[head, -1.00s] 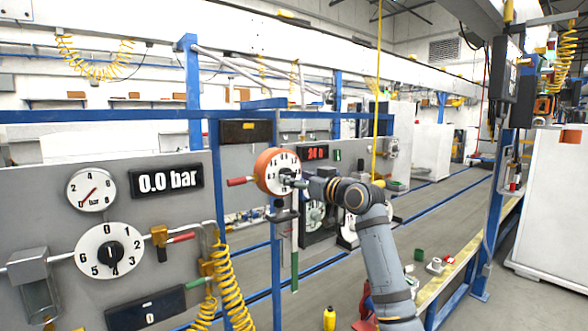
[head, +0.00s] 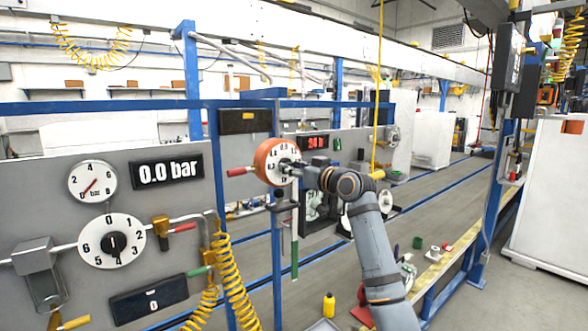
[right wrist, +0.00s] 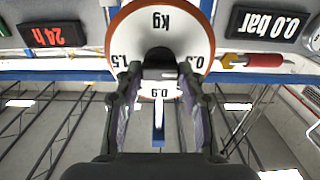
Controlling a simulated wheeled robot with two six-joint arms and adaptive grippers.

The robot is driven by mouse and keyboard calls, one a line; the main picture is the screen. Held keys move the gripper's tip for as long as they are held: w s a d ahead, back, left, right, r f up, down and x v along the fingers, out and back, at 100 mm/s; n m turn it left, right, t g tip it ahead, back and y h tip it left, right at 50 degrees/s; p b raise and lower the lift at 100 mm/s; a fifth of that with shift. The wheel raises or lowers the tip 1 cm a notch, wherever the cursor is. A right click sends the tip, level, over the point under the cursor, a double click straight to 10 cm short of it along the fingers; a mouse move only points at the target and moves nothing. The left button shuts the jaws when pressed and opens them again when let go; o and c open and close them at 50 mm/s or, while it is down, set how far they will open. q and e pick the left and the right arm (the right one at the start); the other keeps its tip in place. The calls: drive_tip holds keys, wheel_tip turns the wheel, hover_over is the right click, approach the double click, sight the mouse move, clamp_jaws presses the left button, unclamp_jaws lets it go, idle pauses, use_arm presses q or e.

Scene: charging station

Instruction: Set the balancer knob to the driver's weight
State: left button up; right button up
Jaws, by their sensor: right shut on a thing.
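The balancer dial (head: 268,158) is a white round face with an orange rim, mounted at mid-picture in the head view. In the right wrist view the dial (right wrist: 124,38) shows upside down, marked "kg", with 0.9 and 1.5 readable. My right gripper (right wrist: 159,85) reaches it from the right and is shut on the dark knob (right wrist: 159,57) at the dial's centre. The fingers hide much of the knob, and I cannot tell its exact setting. In the head view the right gripper (head: 296,168) also sits at the dial's centre. My left gripper is not in view.
A red-handled valve (head: 240,171) is close left of the dial. A pressure gauge (head: 92,182), a numbered dial (head: 85,243) and a "0.0 bar" display (head: 166,172) are on the left panel. A red "24 h" display (head: 312,142) stands right of the dial. Yellow coiled hoses (head: 235,285) hang below.

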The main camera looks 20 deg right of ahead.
drive_tip(key=shift+m, duration=0.3)
drive_tip(key=shift+m+p, duration=1.25)
drive_tip(key=shift+m, duration=2.75)
drive_tip(key=shift+f, duration=0.1)
drive_tip(key=o, duration=1.2)
drive_tip(key=shift+c, duration=0.2)
drive_tip(key=shift+s, duration=0.1)
